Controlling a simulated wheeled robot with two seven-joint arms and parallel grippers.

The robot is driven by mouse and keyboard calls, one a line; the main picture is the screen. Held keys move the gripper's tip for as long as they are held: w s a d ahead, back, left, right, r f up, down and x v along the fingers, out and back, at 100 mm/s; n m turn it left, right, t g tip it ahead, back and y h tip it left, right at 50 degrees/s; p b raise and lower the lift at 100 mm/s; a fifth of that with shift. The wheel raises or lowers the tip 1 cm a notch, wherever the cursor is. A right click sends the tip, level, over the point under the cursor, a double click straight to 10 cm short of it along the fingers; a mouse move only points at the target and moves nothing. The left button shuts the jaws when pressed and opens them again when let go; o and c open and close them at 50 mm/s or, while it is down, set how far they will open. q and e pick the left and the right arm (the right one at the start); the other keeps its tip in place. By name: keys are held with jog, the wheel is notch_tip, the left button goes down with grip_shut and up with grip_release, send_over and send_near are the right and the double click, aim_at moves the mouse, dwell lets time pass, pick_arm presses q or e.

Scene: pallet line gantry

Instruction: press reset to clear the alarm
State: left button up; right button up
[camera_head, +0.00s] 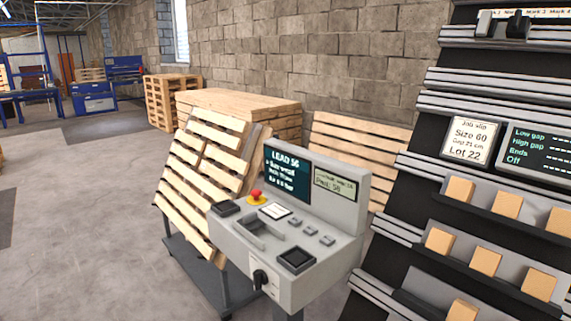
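A grey control console (318,285) stands in the middle of the view. Its dark screen (287,178) reads "LEAD 56" above smaller lines that are hard to read. A pale green display (335,187) sits to the right of it. On the sloped panel are a red mushroom button (256,196) on a yellow base, a row of small grey buttons (311,231), a black square pad (297,258) and a recessed handle (262,229). A black rotary switch (260,278) is on the front face. I cannot read which control is reset. Neither gripper is in view.
A tilted wooden pallet (200,170) rests on a dark stand (205,275) behind the console's left side. Stacked pallets (240,101) stand behind it. The floor at left is clear.

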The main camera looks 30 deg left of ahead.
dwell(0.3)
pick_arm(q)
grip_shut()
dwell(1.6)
